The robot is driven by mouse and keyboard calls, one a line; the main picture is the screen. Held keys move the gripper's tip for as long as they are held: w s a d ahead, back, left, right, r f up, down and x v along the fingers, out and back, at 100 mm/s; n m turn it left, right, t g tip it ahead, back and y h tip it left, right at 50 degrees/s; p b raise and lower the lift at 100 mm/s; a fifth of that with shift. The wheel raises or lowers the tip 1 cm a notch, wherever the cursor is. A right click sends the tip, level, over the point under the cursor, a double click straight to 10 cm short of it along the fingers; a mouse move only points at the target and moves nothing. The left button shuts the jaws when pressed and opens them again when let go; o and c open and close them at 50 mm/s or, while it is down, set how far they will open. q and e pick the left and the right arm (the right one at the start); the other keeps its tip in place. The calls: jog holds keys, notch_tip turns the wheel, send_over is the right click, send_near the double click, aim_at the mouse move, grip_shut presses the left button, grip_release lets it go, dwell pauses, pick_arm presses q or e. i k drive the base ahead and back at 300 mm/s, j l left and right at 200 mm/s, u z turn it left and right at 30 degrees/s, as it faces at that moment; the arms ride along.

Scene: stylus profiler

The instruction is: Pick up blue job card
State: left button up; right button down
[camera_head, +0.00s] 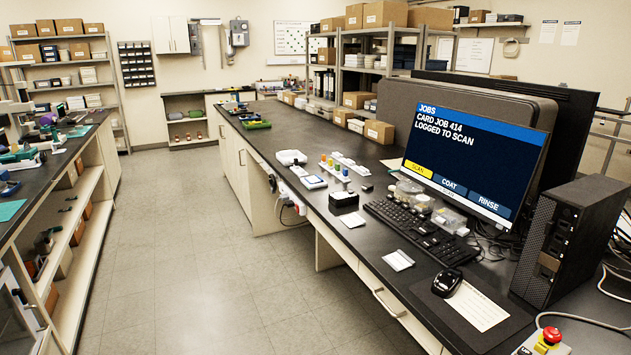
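I cannot pick out a blue job card with certainty. A small flat white item with a blue patch (314,182) lies on the dark bench near its front edge; it is too small to tell whether it is a card. A white card or pad (348,220) lies nearer, and another pale flat item (398,260) lies in front of the keyboard. The monitor (470,145) reads "JOBS, CARD JOB 414, LOGGED TO SCAN", with buttons SCAN, COAT and RINSE; SCAN is yellow. Neither of my grippers is in view.
The bench (375,285) also holds a keyboard (420,230), a mouse (447,282), a cream sheet (478,307), a small black box (343,198), a computer tower (562,240) and a red button (551,336). Another bench stands left. The floor (190,260) between is clear.

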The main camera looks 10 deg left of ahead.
aim_at(316, 179)
jog(key=i+j+z, duration=0.1)
jog(key=z, duration=0.8)
jog(key=i+j+z, duration=0.1)
jog(key=j+z, duration=0.25)
jog(key=j, duration=0.2)
jog(key=j+z, duration=0.4)
jog(key=j, duration=0.15)
jog(key=j+z, duration=0.35)
jog(key=j, duration=0.25)
